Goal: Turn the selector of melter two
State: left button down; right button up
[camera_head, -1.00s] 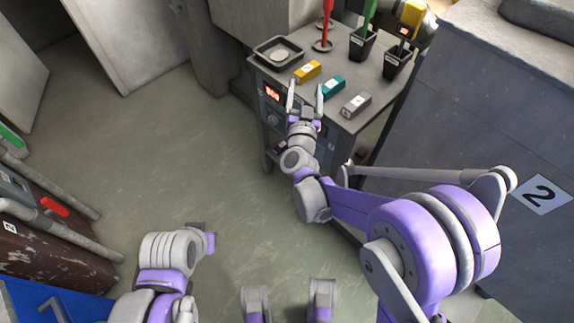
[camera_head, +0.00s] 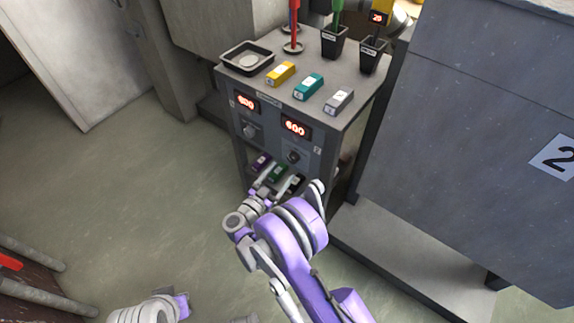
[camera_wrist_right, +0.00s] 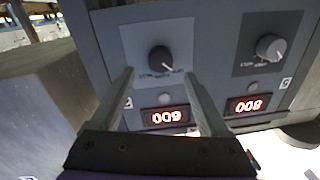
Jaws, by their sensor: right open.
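The melter two selector (camera_head: 293,156) is the right knob, below display 2 (camera_head: 296,127). In the right wrist view, which is upside down, this selector (camera_wrist_right: 160,58) lies ahead between the fingertips, its pale pointer toward the lower right. My right gripper (camera_head: 283,174) is open, with its fingers just in front of and below the selector; contact cannot be told. It also shows in the right wrist view (camera_wrist_right: 158,75). My left arm shows at bottom left; its fingers cannot be made out.
The melter one knob (camera_head: 250,131) is left of the selector and also shows in the right wrist view (camera_wrist_right: 271,47). Above, the top holds a tray (camera_head: 228,62), yellow, teal and grey blocks, and black cups. A large grey cabinet (camera_head: 470,150) stands right.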

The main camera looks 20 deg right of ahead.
aim_at(291, 160)
jog(key=x, duration=0.5)
jog(key=shift+w+d, duration=0.1)
grip_shut()
dwell(0.3)
